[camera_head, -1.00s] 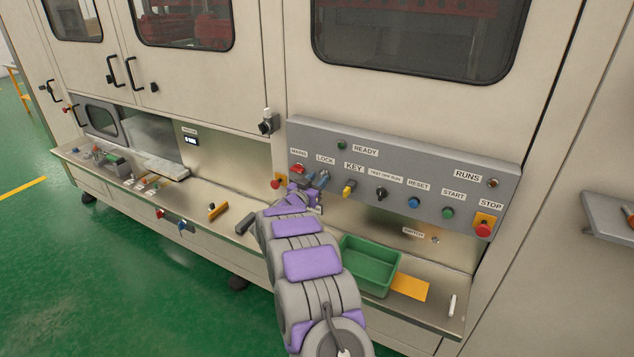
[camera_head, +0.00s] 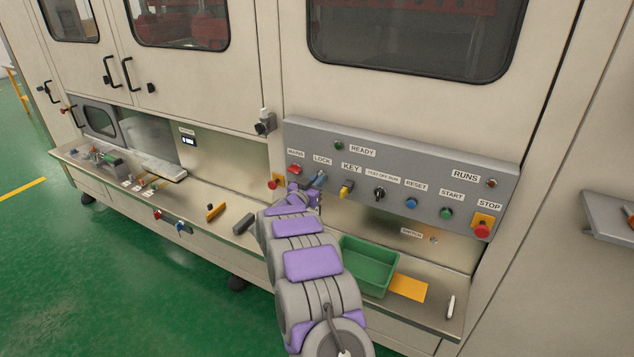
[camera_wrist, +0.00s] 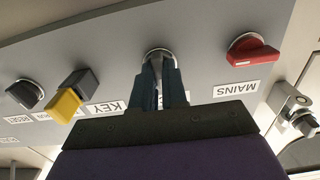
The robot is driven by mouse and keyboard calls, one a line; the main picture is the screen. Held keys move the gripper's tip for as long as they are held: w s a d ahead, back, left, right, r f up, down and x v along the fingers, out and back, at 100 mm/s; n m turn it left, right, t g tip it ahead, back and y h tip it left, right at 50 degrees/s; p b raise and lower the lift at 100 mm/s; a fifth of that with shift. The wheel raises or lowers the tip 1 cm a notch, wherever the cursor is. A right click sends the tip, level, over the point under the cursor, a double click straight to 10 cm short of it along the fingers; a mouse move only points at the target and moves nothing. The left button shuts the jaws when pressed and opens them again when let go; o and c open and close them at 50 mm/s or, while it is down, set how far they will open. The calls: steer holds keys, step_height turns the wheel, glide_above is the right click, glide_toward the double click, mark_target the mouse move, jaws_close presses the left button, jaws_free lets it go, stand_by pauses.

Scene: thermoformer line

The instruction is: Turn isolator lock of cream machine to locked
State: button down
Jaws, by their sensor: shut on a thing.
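The cream machine carries a grey control panel (camera_head: 443,161) with a row of knobs and labels. The isolator lock (camera_wrist: 158,53) shows a round silver collar in the wrist view, between the MAINS and KEY positions. My gripper (camera_head: 319,180) is at the panel below the LOCK label (camera_head: 322,160). In the wrist view, its dark teal fingers (camera_wrist: 158,82) are closed around the lock's knob. The fingers hide most of the knob and its label, so I cannot tell which way it points.
The red MAINS knob (camera_wrist: 252,51) and the yellow KEY knob (camera_wrist: 69,101) sit close on either side. A green bin (camera_head: 369,263) and a yellow sheet (camera_head: 408,288) lie on the ledge below. A red STOP button (camera_head: 483,230) is at the panel's right end.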

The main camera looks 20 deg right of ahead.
steer(key=shift+a+f+m, duration=0.1)
steer(key=shift+f+m, duration=0.05)
steer(key=shift+m, duration=0.15)
steer(key=m+b, duration=0.3)
steer(key=m, duration=0.2)
steer(key=m+b, duration=0.4)
steer(key=m, duration=0.2)
steer(key=m+b, duration=0.3)
steer(key=m, duration=0.3)
steer(key=shift+s+f, duration=0.3)
steer(key=c, duration=1.2)
jaws_free()
steer(key=shift+r, duration=0.1)
steer(key=shift+o, duration=0.2)
steer(key=shift+r, duration=0.1)
